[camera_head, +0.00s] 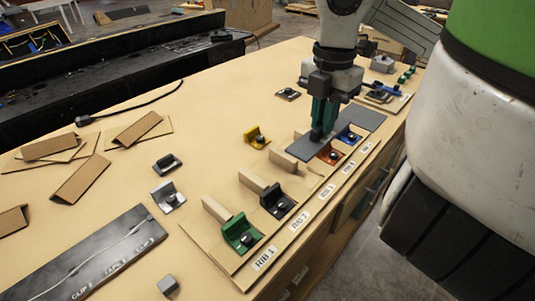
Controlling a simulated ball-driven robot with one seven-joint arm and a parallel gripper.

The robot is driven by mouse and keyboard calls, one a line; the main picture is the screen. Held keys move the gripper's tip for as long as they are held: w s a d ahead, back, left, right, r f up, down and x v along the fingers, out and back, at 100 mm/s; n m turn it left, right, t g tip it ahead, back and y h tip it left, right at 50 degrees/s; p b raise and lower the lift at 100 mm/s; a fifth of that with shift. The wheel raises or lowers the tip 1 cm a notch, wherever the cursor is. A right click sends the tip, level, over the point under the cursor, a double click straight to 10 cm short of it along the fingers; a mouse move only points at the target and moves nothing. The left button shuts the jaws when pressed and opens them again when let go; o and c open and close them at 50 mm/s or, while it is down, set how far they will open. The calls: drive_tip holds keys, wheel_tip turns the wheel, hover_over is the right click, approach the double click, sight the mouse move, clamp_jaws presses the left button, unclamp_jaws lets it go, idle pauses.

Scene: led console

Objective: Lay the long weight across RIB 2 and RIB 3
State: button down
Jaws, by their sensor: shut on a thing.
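The long weight (363,118) is a flat dark grey bar at the far part of the rib board (225,255). My gripper (321,135) is shut on it from above, near its middle. In the picture the bar spans the area behind the orange clip (330,154) and blue clip (349,136). I cannot tell whether it touches the ribs there. The RIB 2 label (299,222) is in line with a black clip (277,202) and a bare wooden rib (252,181). The RIB 3 label (326,191) is farther along; its rib (283,161) shows near the bar's left end.
A green clip (242,233) stands at RIB 1 (264,258). A yellow clip (256,138) and a grey clip (167,196) stand loose on the table. Cardboard pieces (80,180) and a dark labelled strip (85,265) lie at the left. The table's middle is mostly clear.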

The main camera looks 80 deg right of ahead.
drive_tip(key=w+d+f+p, duration=0.4)
drive_tip(key=w+f+p, duration=0.1)
drive_tip(key=w+f, duration=0.6)
drive_tip(key=shift+d+f, duration=0.15)
drive_tip(key=shift+f, duration=0.35)
drive_tip(key=shift+w, duration=0.1)
drive_tip(key=shift+f+b, duration=0.35)
drive_tip(key=shift+b, duration=0.1)
drive_tip(key=shift+f+b, duration=0.3)
drive_tip(key=shift+b, duration=0.1)
drive_tip(key=c, duration=1.1)
unclamp_jaws()
